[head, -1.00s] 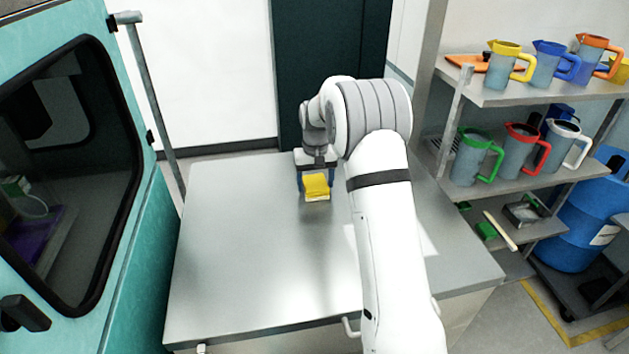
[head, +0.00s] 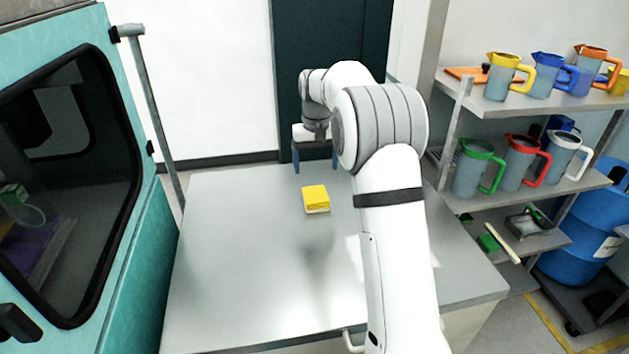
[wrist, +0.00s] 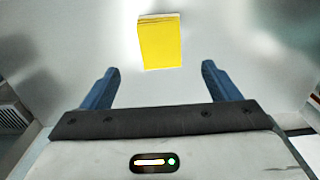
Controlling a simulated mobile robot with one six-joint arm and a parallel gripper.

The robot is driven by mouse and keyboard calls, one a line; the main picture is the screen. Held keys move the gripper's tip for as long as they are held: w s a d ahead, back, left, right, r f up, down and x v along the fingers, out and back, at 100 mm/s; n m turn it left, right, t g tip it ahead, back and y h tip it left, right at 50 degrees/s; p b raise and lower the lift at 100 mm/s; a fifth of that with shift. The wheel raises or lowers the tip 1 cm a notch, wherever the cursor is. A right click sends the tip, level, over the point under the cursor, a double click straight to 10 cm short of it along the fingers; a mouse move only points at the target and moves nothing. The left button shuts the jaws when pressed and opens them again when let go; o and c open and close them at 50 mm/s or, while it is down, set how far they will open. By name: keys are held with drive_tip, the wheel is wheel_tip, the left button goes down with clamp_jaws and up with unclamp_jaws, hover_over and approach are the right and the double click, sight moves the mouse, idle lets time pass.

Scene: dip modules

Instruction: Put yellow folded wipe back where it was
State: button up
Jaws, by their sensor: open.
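The yellow folded wipe (head: 316,198) lies flat on the metal table (head: 240,265), toward the far side and near the middle of its width. My gripper (head: 315,167) is open and empty, above the table's far part and just beyond the wipe in the head view. In the wrist view the wipe (wrist: 160,42) lies ahead of the two blue fingers (wrist: 158,72), centred between them and clear of both.
A teal cabinet with a dark window (head: 70,170) stands left of the table. A shelf rack (head: 530,190) with several coloured jugs stands on the right, with a blue drum (head: 580,230) beside it. The near left of the tabletop is clear.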

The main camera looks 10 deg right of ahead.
drive_tip(key=s+r+t, duration=0.1)
drive_tip(key=s+r, duration=0.3)
drive_tip(key=s, duration=0.5)
drive_tip(key=s+r+t, duration=0.1)
drive_tip(key=s+r, duration=0.4)
drive_tip(key=s, duration=0.5)
drive_tip(key=s+f, duration=0.3)
drive_tip(key=s, duration=0.6)
drive_tip(key=s+f+t, duration=0.1)
drive_tip(key=s+f, duration=0.2)
drive_tip(key=s, duration=0.7)
drive_tip(key=shift+a, duration=0.2)
